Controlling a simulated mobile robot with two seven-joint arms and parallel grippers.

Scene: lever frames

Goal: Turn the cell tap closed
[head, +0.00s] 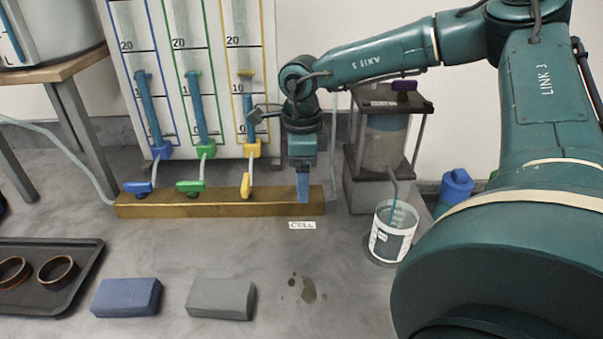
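A brass manifold bar (220,206) lies on the bench with blue (138,188), green (190,186) and yellow (246,185) lever taps. The blue and green levers lie along the bar; the yellow one points down across it. A "CELL" label (302,225) sits in front of the bar's right end. My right gripper (303,196) points down over the bar just above that label. No cell tap lever shows there; the gripper covers that spot. Its fingers look like one narrow blue block, so I cannot tell their opening or any contact. My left gripper is out of view.
Graduated tubes stand behind. Blue (126,297) and grey (221,298) blocks and a dark tray (88,262) lie in front.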

